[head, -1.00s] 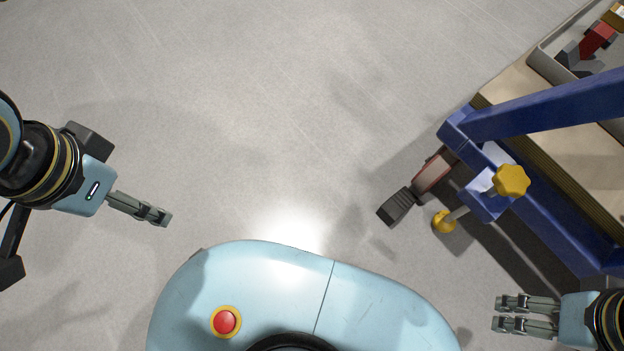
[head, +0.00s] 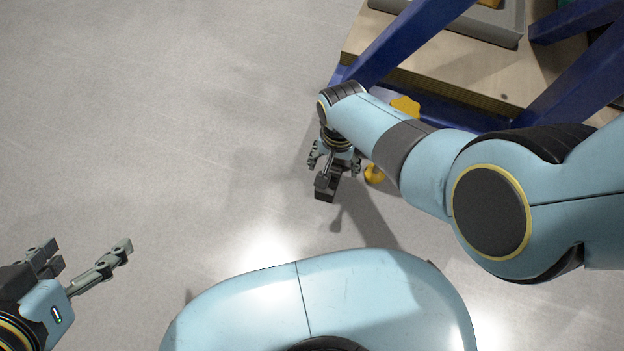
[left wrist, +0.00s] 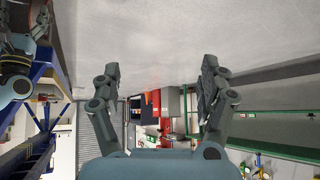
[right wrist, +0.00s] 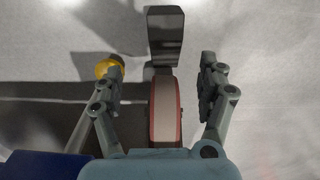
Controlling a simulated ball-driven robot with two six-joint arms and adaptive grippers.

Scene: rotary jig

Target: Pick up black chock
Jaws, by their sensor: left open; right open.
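The black chock (head: 325,192) lies on the floor at the foot of the blue frame in the head view. In the right wrist view the chock (right wrist: 165,35) is top centre, at the far end of a red-edged, pale wheel-like part (right wrist: 165,112). My right gripper (head: 337,172) is open above it. Its fingers stand apart on either side of that part, with the chock between and mostly beyond their tips. Whether they touch it I cannot tell. My left gripper (head: 90,253) is open and empty over bare floor at the lower left.
A blue frame (head: 410,40) with a wooden shelf (head: 470,80) and grey tray (head: 490,25) stands at upper right. A yellow knob (head: 405,106) and yellow foot (head: 374,174) are close to my right gripper. The floor at left is clear.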

